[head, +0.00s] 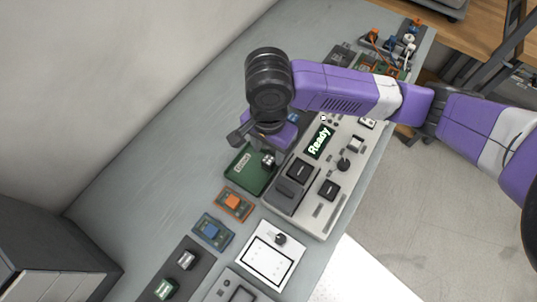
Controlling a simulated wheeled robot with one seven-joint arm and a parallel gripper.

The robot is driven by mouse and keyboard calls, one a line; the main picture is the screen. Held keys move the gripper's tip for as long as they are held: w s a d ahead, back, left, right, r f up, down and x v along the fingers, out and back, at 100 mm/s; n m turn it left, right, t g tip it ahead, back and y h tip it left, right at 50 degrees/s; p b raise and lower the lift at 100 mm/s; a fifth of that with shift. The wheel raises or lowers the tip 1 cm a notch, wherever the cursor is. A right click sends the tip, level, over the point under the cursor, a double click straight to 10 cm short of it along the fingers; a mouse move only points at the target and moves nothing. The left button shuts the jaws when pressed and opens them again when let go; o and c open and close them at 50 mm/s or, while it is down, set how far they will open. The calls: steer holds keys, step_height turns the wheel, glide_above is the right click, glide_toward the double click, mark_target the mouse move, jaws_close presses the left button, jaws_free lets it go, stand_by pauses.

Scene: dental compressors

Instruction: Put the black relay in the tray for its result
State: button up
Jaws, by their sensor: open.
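My gripper (266,142) hangs over the bench at the upper edge of a green tray (243,171), next to the tester. It is open; its fingertips are partly hidden by the wrist. A small dark block with light parts (268,160) shows at the tray's right edge, just below the gripper; it may be the black relay, but I cannot tell for sure. The grey tester (312,207) has a display (318,142) reading "Ready" in green. Another small dark block (280,239) is on a white framed panel (262,263).
A dark strip (178,272) at the front carries a white and a green block. Plugs and cables (396,45) crowd the far end. Bare bench (150,190) lies to the left.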

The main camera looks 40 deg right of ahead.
mark_target(268, 160)
step_height(268, 160, up, 8)
steer(key=shift+p, duration=0.4)
steer(key=w+a+r+n+t+y, duration=0.1)
steer(key=w+a+r+t+y, duration=0.35)
steer(key=a, duration=0.45)
steer(key=w+a+r+n+t+y, duration=0.1)
steer(key=w+a+r+t+y, duration=0.2)
steer(key=a+r, duration=0.35)
steer(key=w+a+r+n+t+y, duration=0.2)
steer(key=w+a+r+t+y, duration=0.15)
steer(key=a, duration=0.75)
steer(key=s+d+f+n+t+h, duration=0.1)
steer(key=s+d+f+t+h, duration=0.3)
steer(key=s+d+f+h, duration=0.75)
steer(key=s+d+n, duration=0.5)
steer(key=s, duration=0.4)
steer(key=s+d+f+n, duration=0.1)
steer(key=s+d+n, duration=0.4)
steer(key=s, duration=0.4)
steer(key=shift+s+d+f+n, duration=0.15)
steer(key=shift+d+n, duration=0.25)
steer(key=shift+d, duration=0.4)
